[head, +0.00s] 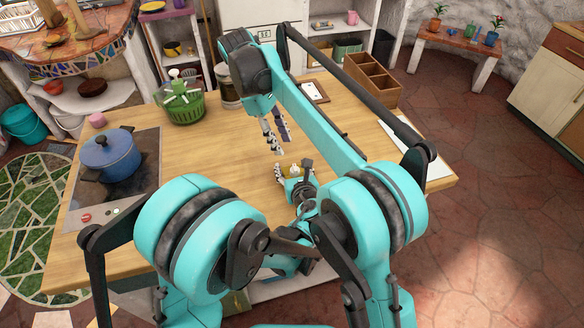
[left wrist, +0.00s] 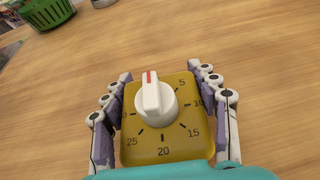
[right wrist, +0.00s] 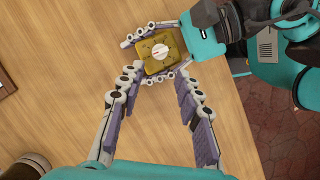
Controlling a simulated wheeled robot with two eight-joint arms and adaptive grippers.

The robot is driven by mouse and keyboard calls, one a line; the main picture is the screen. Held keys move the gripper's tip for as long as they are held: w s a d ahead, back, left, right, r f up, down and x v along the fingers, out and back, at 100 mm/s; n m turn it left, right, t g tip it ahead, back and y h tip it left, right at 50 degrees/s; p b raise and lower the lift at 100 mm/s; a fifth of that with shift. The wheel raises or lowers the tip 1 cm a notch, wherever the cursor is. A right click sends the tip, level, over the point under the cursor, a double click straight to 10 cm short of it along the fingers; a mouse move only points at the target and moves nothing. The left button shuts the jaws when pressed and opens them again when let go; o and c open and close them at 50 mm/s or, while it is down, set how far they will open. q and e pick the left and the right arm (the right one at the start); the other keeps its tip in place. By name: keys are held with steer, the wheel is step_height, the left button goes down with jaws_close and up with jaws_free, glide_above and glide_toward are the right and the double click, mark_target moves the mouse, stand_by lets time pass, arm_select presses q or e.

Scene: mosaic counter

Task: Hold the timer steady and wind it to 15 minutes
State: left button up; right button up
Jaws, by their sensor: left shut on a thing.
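The timer is a yellow square block (left wrist: 165,146) with a white knob (left wrist: 156,101) on its face. In the left wrist view the knob's red line points up, and the marks 5, 10, 15, 20 and 25 show. My left gripper (left wrist: 165,100) is shut on the timer, one finger along each side. The timer (right wrist: 149,65) also shows in the right wrist view, low at the counter. My right gripper (right wrist: 159,82) is open and empty, its fingers apart, with the timer beyond its tips. In the head view it (head: 276,144) hangs above and behind the timer.
The wooden counter (head: 215,150) is clear around the timer. A blue pot (head: 110,150) stands on the stove at left. A green basket (head: 182,104) and a canister stand at the back. A wooden divided box (head: 371,82) stands at the back right.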

mark_target(295, 168)
steer(key=s+d+r+n+t+y, duration=0.1)
steer(key=d+r+n+y, duration=0.1)
steer(key=d+n+y, duration=0.35)
steer(key=shift+n+h, duration=0.65)
steer(key=shift+h, duration=0.2)
steer(key=f, duration=0.3)
steer(key=a+f, duration=0.1)
steer(key=f, duration=0.7)
steer(key=shift+s+a+f, duration=0.1)
steer(key=shift+s+a, duration=0.1)
steer(key=shift+a, duration=0.1)
jaws_close()
